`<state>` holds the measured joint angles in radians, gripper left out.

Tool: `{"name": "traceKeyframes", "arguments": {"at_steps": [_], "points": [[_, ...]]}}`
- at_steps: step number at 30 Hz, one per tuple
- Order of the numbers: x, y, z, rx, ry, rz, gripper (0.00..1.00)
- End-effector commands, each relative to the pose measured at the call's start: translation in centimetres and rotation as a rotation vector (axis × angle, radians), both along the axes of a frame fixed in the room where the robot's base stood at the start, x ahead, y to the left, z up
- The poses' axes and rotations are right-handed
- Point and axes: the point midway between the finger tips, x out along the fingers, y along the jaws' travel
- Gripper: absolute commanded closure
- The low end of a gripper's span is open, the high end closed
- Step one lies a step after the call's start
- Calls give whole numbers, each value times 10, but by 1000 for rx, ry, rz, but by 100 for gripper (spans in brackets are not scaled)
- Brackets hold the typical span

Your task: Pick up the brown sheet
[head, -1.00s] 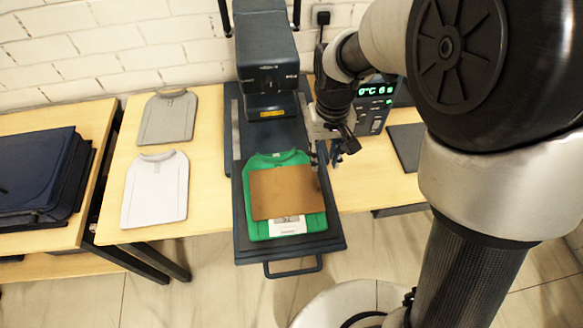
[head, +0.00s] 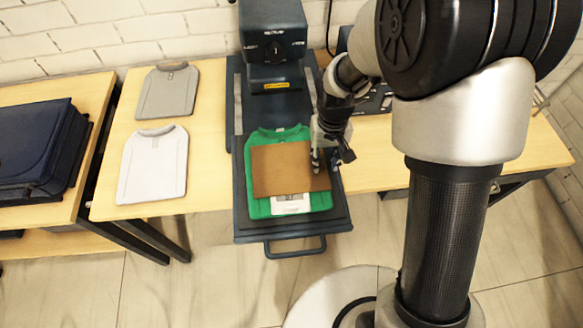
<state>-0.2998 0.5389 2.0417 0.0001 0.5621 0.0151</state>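The brown sheet (head: 285,172) lies flat on a green shirt (head: 262,207), which rests on the pulled-out lower plate of the heat press (head: 240,225). My gripper (head: 325,168) is at the right edge of the sheet, pointing down. Its fingertips appear close to that edge, but I cannot tell whether they touch or hold it. The finger opening is too small to judge.
The press head (head: 273,45) stands behind the plate. A grey shirt (head: 168,90) and a white shirt (head: 153,165) lie on the table to the left.

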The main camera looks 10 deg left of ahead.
Motion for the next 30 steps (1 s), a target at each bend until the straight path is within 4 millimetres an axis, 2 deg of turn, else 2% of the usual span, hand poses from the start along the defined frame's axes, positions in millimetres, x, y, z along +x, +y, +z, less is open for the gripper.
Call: {"name": "traceKeyframes", "arguments": {"at_steps": [6,19,30], "points": [[0,0,0,1,-2,0,71],[0,0,0,0,-1,0,100],[0,0,0,0,-1,0,100]]}}
